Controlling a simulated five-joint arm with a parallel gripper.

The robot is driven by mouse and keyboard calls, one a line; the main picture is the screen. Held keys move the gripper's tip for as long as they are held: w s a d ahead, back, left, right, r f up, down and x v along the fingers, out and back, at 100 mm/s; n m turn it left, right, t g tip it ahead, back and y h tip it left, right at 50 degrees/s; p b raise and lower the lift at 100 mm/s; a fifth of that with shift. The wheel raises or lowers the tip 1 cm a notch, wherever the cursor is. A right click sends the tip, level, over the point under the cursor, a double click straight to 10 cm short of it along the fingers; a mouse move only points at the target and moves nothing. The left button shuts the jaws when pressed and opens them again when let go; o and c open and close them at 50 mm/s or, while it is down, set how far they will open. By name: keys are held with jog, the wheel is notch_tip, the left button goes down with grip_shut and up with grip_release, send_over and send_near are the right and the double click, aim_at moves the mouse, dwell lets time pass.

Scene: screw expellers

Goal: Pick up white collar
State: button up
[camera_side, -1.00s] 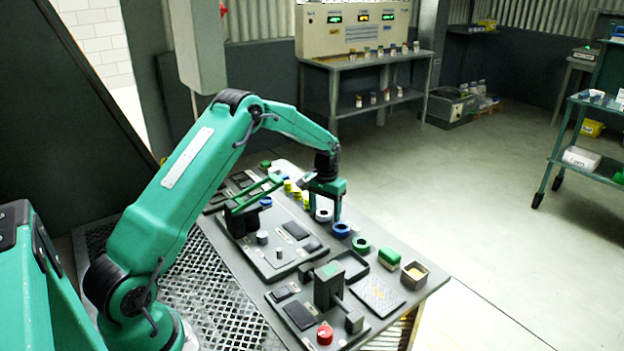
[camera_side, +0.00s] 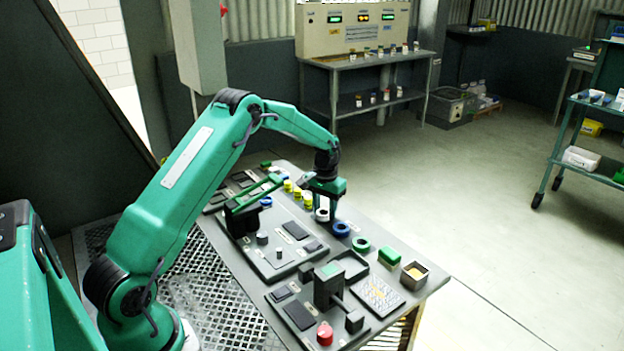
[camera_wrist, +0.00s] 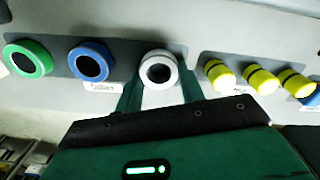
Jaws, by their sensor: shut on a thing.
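The white collar (camera_side: 322,214) is a short white ring with a dark centre, in the row along the table's far edge. In the wrist view the white collar (camera_wrist: 159,70) sits between the two green fingers of my gripper (camera_wrist: 160,88). In the side view my gripper (camera_side: 325,205) points down over the collar and partly hides it. The gripper is shut on the collar. Whether the collar is clear of the table is too small to tell.
A blue collar (camera_side: 341,229) and a green collar (camera_side: 361,244) stand to the right of it. Several yellow-and-black pieces (camera_wrist: 256,78) stand on its other side. A green block (camera_side: 389,258), an open box (camera_side: 414,275) and a black press (camera_side: 327,285) are nearer the front.

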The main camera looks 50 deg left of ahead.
jog(key=shift+r, duration=0.55)
jog(key=r, duration=0.3)
jog(key=shift+d+r, duration=0.15)
jog(key=shift+d, duration=0.05)
jog(key=s+d+r, duration=0.2)
jog(key=d+r, duration=0.4)
jog(key=d, duration=0.5)
jog(key=shift+s+r, duration=0.15)
jog(key=shift+r, duration=0.1)
jog(key=s, duration=0.6)
jog(key=s+a, duration=0.1)
jog(key=s, duration=0.5)
jog(key=s+a, duration=0.1)
jog(key=s, duration=0.5)
jog(key=shift+s+a+r, duration=0.1)
jog(key=shift+a, duration=0.15)
